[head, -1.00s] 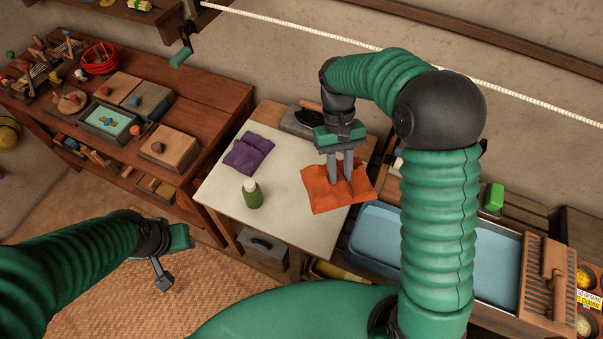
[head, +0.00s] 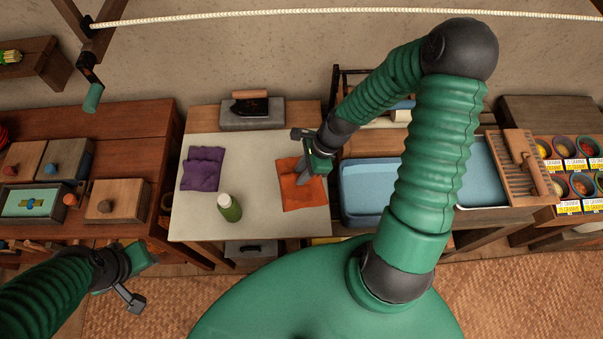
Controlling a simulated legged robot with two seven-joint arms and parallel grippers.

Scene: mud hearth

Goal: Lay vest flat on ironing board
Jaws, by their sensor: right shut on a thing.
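The ironing board (head: 258,210) is a pale flat-topped table in the middle of the head view. An orange cloth (head: 304,193) lies at its right side, and a folded purple cloth (head: 203,169) lies at its left. Which of them is the vest I cannot tell by shape. My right gripper (head: 302,172) reaches in from the right and is shut on the orange cloth at its upper part; the fingertips are partly hidden. My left gripper (head: 134,290) is low at the left, away from the board, and its jaw opening is unclear.
A green bottle (head: 230,208) stands on the board's front. An iron (head: 250,103) rests on a grey block at the back. A blue basin (head: 362,189) is right of the board, and a wooden bench (head: 142,134) with boxes is left. A rope (head: 330,11) crosses above.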

